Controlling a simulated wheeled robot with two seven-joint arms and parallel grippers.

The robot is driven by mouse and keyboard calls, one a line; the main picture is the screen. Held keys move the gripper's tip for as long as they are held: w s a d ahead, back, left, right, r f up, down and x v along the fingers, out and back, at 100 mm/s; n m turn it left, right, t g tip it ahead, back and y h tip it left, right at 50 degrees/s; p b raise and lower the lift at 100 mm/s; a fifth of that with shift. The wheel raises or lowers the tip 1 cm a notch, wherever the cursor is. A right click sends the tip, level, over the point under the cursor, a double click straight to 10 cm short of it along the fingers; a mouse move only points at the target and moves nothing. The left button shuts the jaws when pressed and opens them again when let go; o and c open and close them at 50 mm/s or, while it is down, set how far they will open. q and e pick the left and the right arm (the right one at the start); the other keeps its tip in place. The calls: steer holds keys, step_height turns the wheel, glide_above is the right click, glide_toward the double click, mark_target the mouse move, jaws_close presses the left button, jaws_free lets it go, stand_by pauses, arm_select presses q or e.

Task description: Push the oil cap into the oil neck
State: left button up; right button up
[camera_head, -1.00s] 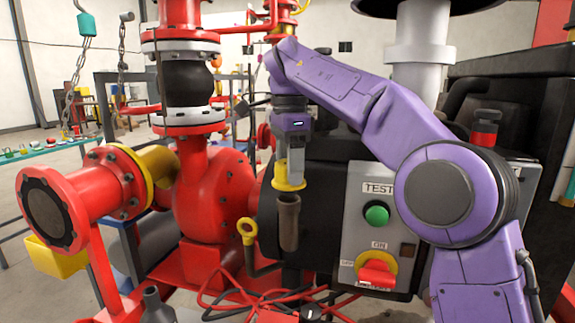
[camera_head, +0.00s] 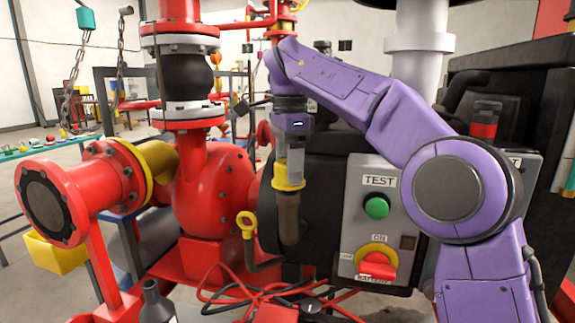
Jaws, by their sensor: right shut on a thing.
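The oil cap (camera_head: 289,187) is yellow and sits at the top of the oil neck (camera_head: 288,222), a dark brown upright tube beside the black engine. My right gripper (camera_head: 292,176) points down and is shut on the cap from above. The cap lines up with the neck and meets its top edge; I cannot tell how deep it sits. The gripper's fingers partly hide the cap's top. My left gripper is not in view.
A yellow dipstick ring (camera_head: 246,224) stands close left of the neck. The control box (camera_head: 377,208) with a green button and a red switch is to the right. The red pump (camera_head: 211,195) fills the left. Red cables (camera_head: 265,292) lie below.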

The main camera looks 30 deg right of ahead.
steer(key=shift+f, duration=0.25)
steer(key=o, duration=1.2)
steer(key=shift+o, duration=0.2)
step_height(320, 180, up, 12)
steer(key=f+p, duration=0.1)
steer(key=p, duration=0.8)
steer(key=f+b, duration=0.8)
steer(key=f, duration=0.1)
steer(key=shift+w+d+f, duration=0.1)
steer(key=shift+w+f, duration=0.1)
steer(key=shift+s+f, duration=0.15)
